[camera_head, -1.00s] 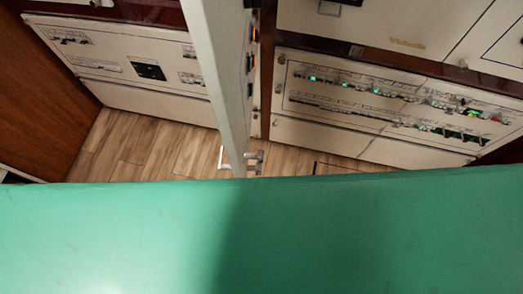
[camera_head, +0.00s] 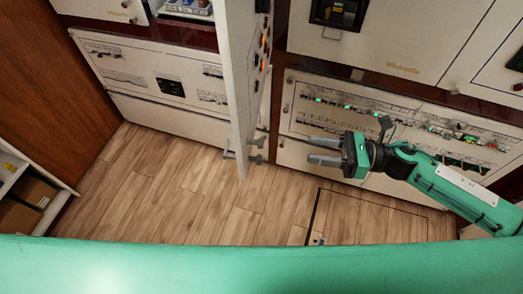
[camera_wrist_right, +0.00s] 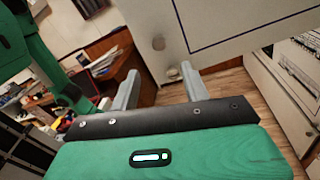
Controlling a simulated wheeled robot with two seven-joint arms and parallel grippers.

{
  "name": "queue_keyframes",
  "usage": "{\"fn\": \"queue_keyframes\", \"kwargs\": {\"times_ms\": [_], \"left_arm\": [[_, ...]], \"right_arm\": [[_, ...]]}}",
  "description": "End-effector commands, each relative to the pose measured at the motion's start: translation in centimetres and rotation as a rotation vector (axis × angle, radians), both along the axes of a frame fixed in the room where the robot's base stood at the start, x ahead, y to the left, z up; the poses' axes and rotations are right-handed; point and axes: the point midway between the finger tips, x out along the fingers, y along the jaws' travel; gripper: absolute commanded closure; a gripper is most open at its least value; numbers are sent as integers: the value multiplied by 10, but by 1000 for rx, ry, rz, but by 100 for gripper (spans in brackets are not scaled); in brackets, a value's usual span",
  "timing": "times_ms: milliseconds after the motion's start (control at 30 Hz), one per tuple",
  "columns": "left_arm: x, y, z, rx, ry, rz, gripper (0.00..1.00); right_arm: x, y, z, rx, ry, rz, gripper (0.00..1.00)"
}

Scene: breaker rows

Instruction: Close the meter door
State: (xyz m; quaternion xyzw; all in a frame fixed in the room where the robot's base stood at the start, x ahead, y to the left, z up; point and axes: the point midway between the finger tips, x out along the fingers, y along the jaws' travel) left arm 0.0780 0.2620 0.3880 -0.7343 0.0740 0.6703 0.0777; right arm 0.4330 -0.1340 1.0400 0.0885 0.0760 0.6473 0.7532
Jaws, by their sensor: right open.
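The meter door (camera_head: 236,95) is a white panel standing open in the head view, seen nearly edge-on and sticking out from the cabinet wall. Its metal handle (camera_head: 229,154) is near its lower end. My right gripper (camera_head: 313,150) is to the right of the door, apart from it, with its fingers pointing left toward the handle. It is open and empty. In the right wrist view the two fingers (camera_wrist_right: 160,85) are spread with nothing between them. A white panel with a dark outline (camera_wrist_right: 235,20) shows above them; I cannot tell whether it is the door. My left gripper is out of view.
A breaker panel (camera_head: 390,118) with lit green indicators is behind my right arm. Another white panel (camera_head: 150,80) is left of the door. The wooden floor (camera_head: 180,200) is clear. A shelf with boxes (camera_head: 25,205) stands at the far left.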

Motion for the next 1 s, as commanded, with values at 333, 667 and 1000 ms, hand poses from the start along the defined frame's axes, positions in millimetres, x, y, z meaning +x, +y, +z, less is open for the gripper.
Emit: {"fn": "queue_keyframes", "kwargs": {"times_ms": [333, 667, 1000], "left_arm": [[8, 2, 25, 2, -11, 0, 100], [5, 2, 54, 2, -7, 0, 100], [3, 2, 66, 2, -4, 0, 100]], "right_arm": [[3, 43, 8, 2, -13, 11, 53], [12, 104, 7, 2, -11, 10, 53], [17, 135, 3, -1, -11, 8, 53]]}}
